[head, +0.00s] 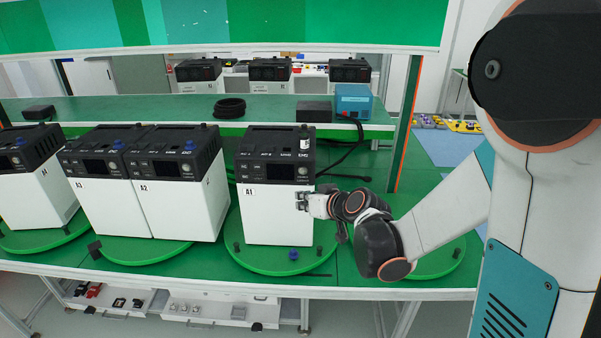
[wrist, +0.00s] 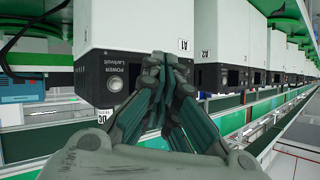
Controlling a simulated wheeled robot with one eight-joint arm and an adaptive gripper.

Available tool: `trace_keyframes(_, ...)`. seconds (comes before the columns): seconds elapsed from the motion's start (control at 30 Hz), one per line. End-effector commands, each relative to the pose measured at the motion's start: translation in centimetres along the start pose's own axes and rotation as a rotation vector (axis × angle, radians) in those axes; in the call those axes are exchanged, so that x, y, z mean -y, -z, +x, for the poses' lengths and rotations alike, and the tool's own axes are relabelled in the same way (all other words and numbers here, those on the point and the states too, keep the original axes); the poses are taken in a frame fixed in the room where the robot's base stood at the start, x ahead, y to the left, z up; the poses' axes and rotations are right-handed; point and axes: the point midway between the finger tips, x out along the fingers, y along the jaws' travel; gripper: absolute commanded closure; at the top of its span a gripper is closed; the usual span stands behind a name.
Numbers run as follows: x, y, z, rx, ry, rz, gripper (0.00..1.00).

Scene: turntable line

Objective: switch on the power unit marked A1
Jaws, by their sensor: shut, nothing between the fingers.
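The power unit marked A1 (head: 270,215) stands upright on a green turntable (head: 262,265), with a white lower body and a black top panel. Its round silver power button (head: 302,171) is at the right of the panel. My gripper (head: 300,200) is shut and empty, in front of the white face near its right edge, a little below the button. In the wrist view, which looks upside down, the gripper (wrist: 168,60) is between the button (wrist: 115,84) and the A1 label (wrist: 182,44). I cannot tell whether the fingertips touch the unit.
Units A3 (head: 95,205) and A2 (head: 180,205) share the turntable to the left, with another unit (head: 35,190) at the far left. Behind stand a blue box (head: 353,101), a black cable coil (head: 229,108) and loose black cables. A blue knob (head: 293,254) sits on A1's turntable.

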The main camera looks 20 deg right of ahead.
Motion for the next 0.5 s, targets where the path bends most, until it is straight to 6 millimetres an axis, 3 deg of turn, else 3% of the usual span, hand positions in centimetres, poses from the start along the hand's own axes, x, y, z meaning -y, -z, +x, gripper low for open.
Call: trace_keyframes(0.5, -0.39, 0.34, 0.5, -0.001, 0.0, 0.001, 1.0)
